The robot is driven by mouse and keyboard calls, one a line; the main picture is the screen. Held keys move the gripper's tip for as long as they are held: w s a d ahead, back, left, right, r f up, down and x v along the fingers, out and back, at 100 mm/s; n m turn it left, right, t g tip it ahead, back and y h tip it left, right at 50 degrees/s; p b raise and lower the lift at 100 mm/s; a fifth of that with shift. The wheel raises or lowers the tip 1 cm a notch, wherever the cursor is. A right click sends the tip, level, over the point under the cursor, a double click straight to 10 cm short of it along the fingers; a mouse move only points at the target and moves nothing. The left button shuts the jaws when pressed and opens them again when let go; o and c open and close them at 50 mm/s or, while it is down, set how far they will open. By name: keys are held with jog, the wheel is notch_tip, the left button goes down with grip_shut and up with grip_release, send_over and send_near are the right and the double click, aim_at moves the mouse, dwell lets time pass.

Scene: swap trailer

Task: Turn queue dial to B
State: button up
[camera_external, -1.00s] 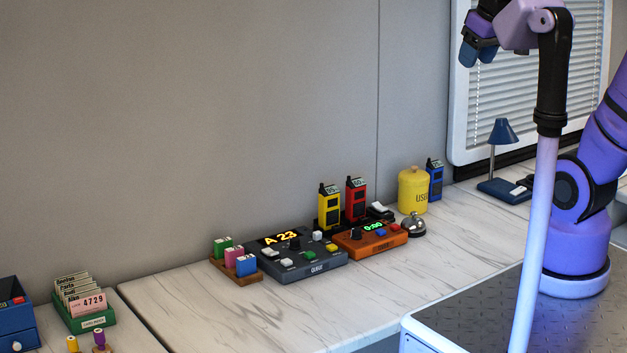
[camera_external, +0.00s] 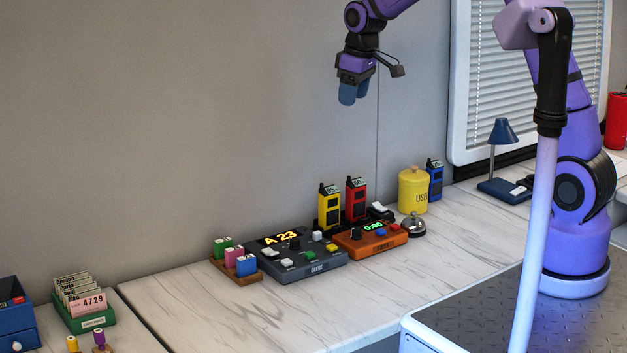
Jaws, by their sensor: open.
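The dark grey queue box (camera_external: 305,268) sits on the marble-patterned counter, with "QUEUE" on its front edge. Its lit display (camera_external: 280,238) reads "A 23" in yellow. The black queue dial (camera_external: 295,243) stands on the box's top near the display; its pointer is too small to read. White, green and yellow buttons surround it. My gripper (camera_external: 352,93) is open and empty, with blue fingers pointing down. It hangs in the air well above the counter, above and to the right of the queue box in the picture, touching nothing.
An orange timer box (camera_external: 370,241) showing "0:00" stands right of the queue box. Behind it are yellow (camera_external: 329,208) and red (camera_external: 356,200) radios. A silver bell (camera_external: 412,226) and yellow canister (camera_external: 412,190) stand further right. Coloured blocks (camera_external: 245,265) sit left. The front counter is clear.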

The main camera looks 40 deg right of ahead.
jog(key=w+a+f+n, duration=0.1)
jog(key=w+a+f, duration=0.1)
jog(key=w+f, duration=0.3)
jog(key=w+a+f+n, duration=0.1)
jog(key=w+a+f, duration=0.1)
jog(key=f, duration=0.5)
jog(key=n+g, duration=0.1)
jog(key=g, duration=0.1)
send_near(295, 238)
jog(key=shift+h, duration=0.3)
jog(key=f, duration=0.9)
jog(key=shift+s+a+f, duration=0.2)
jog(key=shift+a+f, duration=0.15)
jog(key=shift+f, duration=0.05)
jog(key=shift+c, duration=0.5)
jog(key=c, duration=0.8)
